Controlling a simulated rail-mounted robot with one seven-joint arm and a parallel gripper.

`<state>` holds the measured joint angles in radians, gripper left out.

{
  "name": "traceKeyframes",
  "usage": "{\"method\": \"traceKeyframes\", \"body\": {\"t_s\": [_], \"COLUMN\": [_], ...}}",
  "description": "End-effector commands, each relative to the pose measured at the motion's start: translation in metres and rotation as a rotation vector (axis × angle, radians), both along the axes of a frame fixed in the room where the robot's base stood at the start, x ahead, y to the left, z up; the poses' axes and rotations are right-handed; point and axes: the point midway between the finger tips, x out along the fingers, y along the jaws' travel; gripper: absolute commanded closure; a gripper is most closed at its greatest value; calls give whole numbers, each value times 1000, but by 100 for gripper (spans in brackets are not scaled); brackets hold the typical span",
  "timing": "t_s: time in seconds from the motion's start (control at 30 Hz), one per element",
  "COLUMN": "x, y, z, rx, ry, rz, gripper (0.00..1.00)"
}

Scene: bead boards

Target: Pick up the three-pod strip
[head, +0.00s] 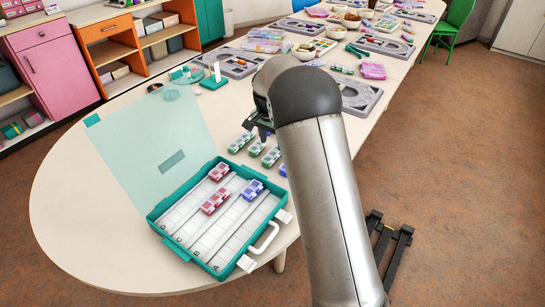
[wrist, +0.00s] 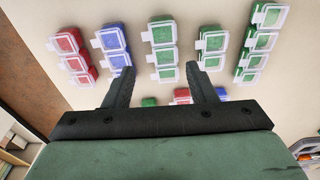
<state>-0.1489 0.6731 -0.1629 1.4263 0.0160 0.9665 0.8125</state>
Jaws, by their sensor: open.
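My gripper (head: 259,131) is open and empty above the table; its two fingertips also show in the wrist view (wrist: 159,69). In the wrist view a green strip (wrist: 163,55) with three lidded pods lies in line with the gap between the fingers. A red strip (wrist: 72,55) at the left also seems to have three pods. A blue strip (wrist: 113,46) and another green strip (wrist: 211,47) seem to have two each. A longer green strip (wrist: 259,42) lies at the right. In the head view, green strips (head: 256,148) lie below my gripper, partly hidden by my arm.
An open teal case (head: 158,216) stands at the table's near end, its clear lid (head: 150,125) raised. Red strips (head: 215,200) and a blue strip (head: 253,189) sit in its lanes. Grey trays (head: 228,66) and bowls are farther back. The table's left end is bare.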

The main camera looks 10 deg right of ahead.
Motion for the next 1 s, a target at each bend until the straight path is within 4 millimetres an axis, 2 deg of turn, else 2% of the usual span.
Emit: {"method": "traceKeyframes", "body": {"t_s": [0.1,0.37,0.63,0.87,0.9,1.0], "x": [1,4,10,11,11,11], "y": [-1,-3,-9,-9,-9,-9], "z": [-15,-29,-66,-70,-70,-70], "rx": [0,0,-1,0,0,1], "ry": [1,1,2,-1,-1,-1], "rz": [0,0,0,0,0,0], "gripper": [49,49,49,49,51,79]}}
